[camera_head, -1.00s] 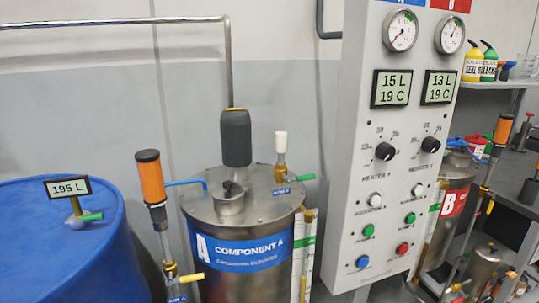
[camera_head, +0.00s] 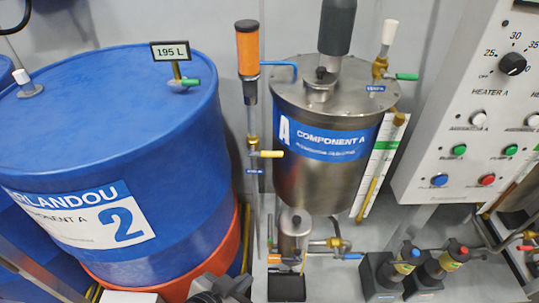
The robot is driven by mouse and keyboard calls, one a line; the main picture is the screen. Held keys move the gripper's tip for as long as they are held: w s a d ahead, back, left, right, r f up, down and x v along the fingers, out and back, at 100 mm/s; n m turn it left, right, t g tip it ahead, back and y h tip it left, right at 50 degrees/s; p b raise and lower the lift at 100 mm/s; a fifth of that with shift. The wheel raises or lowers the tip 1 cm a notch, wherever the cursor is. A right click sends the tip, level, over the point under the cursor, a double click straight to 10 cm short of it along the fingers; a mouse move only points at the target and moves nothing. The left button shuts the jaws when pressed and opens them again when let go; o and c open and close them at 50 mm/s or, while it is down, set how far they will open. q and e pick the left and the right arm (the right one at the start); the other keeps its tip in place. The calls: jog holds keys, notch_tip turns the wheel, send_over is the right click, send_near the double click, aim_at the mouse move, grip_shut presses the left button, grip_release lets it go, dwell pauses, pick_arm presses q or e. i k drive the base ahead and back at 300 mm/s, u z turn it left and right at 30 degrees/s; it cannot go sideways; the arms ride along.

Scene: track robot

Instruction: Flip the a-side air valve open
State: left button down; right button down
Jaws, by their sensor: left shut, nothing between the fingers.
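The component A tank (camera_head: 325,175) is a steel cylinder with a blue label in the middle of the view. Left of it stands a pipe with an orange cylinder (camera_head: 247,50) on top. A valve with a yellow handle (camera_head: 268,154) sits on this pipe, its handle pointing right, level, toward the tank. A small blue tag below it is too small to read, so I cannot be sure it is the a-side air valve. My left gripper (camera_head: 222,289) shows only partly at the bottom edge, dark, shut and empty, well below the valve. My right gripper is out of view.
A small steel pot (camera_head: 294,232) and dark pumps (camera_head: 405,272) stand low. The control cabinet (camera_head: 450,150) is at right.

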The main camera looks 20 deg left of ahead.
aim_at(278, 154)
jog(key=z, duration=1.45)
jog(key=k, duration=0.9)
jog(key=u, duration=1.75)
jog(key=i, duration=0.5)
jog(key=z, duration=0.05)
